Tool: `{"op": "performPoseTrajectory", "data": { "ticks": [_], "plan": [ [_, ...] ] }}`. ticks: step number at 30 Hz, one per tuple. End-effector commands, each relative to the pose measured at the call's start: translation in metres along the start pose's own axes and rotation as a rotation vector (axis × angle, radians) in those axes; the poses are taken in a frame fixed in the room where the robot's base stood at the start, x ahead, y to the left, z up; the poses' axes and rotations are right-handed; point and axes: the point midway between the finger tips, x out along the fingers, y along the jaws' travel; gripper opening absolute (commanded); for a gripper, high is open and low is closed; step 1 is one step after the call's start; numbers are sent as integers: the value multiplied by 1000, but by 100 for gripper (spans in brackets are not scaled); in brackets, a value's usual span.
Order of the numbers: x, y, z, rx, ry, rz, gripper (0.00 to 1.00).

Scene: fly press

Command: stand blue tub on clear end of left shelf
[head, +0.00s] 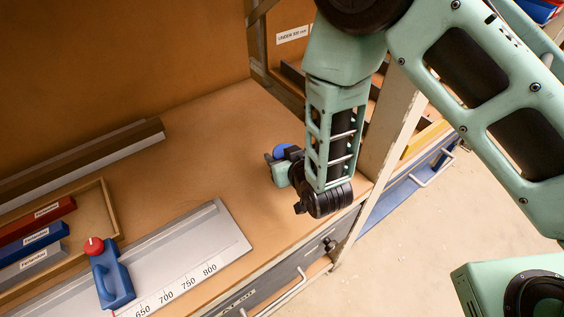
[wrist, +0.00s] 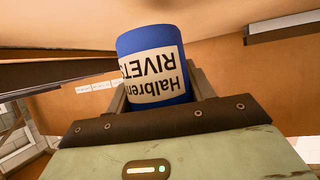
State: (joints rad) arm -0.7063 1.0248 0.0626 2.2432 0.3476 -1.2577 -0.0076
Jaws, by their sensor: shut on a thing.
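RIVETS" upside down in the picture. My gripper (wrist: 158,95) is shut on it, one finger at each side. In the head view only a small blue part of the tub (head: 283,150) shows behind my gripper (head: 279,166); my wrist hides the rest. The tan left shelf (head: 215,140) spreads below and left of my gripper. The gripper appears over its bare right end. I cannot tell how high the tub is above the board, or whether it touches.
A long dark bar (head: 100,155) lies behind. A pale upright post (head: 392,125) stands right of my gripper.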

Motion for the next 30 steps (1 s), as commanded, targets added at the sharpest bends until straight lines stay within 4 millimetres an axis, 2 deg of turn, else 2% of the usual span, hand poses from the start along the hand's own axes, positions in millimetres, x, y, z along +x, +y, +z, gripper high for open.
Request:
{"op": "performPoseTrajectory", "data": {
  "ticks": [9,22,23,24,25,30],
  "plan": [
    [15,0,32,0,0,1,18],
    [19,0,39,0,1,0,18],
    [18,0,38,0,-1,0,61],
    [18,0,38,0,-1,1,72],
    [18,0,38,0,-1,1,75],
    [18,0,38,0,-1,0,75]
  ]
}}
